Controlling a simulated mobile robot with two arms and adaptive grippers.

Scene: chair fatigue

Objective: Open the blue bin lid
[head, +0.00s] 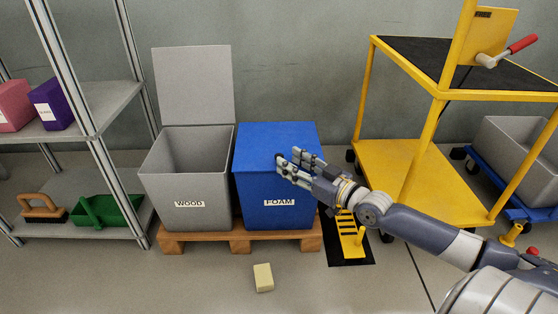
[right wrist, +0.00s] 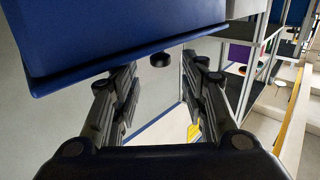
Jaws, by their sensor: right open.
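The blue bin (head: 262,205), labelled FOAM, stands on a wooden pallet. Its blue lid (head: 262,136) is down over the top. My right gripper (head: 289,158) is open and empty at the front right part of the lid in the head view, hiding some of the lid and front. In the right wrist view a blue panel with a rim (right wrist: 110,32) fills the upper left, close to the spread fingers (right wrist: 162,68). I cannot tell whether a finger touches it. My left gripper is not in view.
A grey WOOD bin (head: 188,180) with its lid raised stands left of the blue bin on the pallet (head: 200,240). A yellow cart (head: 405,170) stands right. A yellow pedal (head: 350,240) and a pale block (head: 263,278) are on the floor. A shelf (head: 110,190) stands left.

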